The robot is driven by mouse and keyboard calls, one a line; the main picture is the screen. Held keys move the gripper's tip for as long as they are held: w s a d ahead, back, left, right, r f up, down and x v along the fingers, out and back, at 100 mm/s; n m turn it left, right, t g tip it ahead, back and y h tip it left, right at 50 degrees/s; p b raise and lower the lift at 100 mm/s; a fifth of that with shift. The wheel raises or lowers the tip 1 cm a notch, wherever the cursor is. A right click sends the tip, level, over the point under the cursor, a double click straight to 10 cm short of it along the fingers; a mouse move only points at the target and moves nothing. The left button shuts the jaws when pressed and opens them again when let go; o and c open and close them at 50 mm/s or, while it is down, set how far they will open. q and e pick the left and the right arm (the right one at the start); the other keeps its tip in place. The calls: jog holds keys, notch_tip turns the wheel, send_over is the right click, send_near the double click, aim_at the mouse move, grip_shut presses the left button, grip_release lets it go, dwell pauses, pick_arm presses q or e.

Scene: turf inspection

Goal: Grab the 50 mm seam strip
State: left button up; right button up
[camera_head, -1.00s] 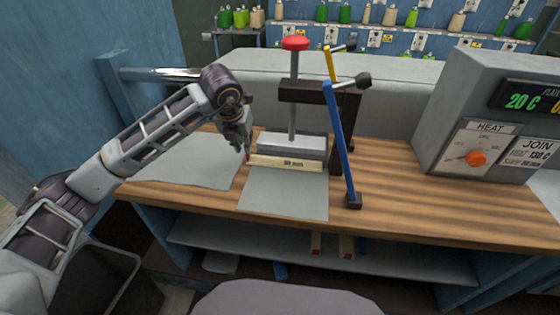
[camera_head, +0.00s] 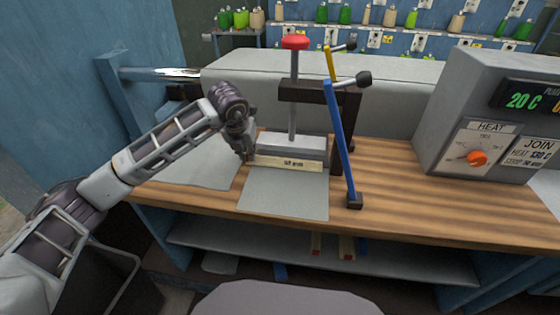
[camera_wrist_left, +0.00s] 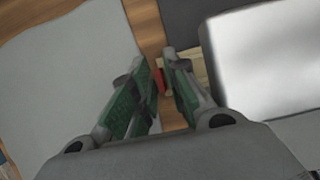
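The seam strip (camera_head: 288,164) is a cream bar labelled "50 mm" lying along the front of the press's grey block (camera_head: 292,145). My left gripper (camera_head: 245,154) points down at the strip's left end. In the left wrist view its two green-padded fingers (camera_wrist_left: 153,68) are apart. A red end piece (camera_wrist_left: 160,80) shows between them, and a cream part of the strip (camera_wrist_left: 197,65) shows beyond the right-hand finger. The fingers partly hide this end, and I see no grip on it. My right gripper is not in view.
The press has a red knob (camera_head: 295,42) and a blue lever (camera_head: 341,140) standing right of the strip. Grey sheets (camera_head: 285,200) lie on the wooden bench. A heat control box (camera_head: 480,115) stands at right. Bare bench (camera_head: 410,205) lies between lever and box.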

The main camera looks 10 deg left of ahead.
pick_arm(q)
grip_shut()
jog(key=shift+r, duration=0.2)
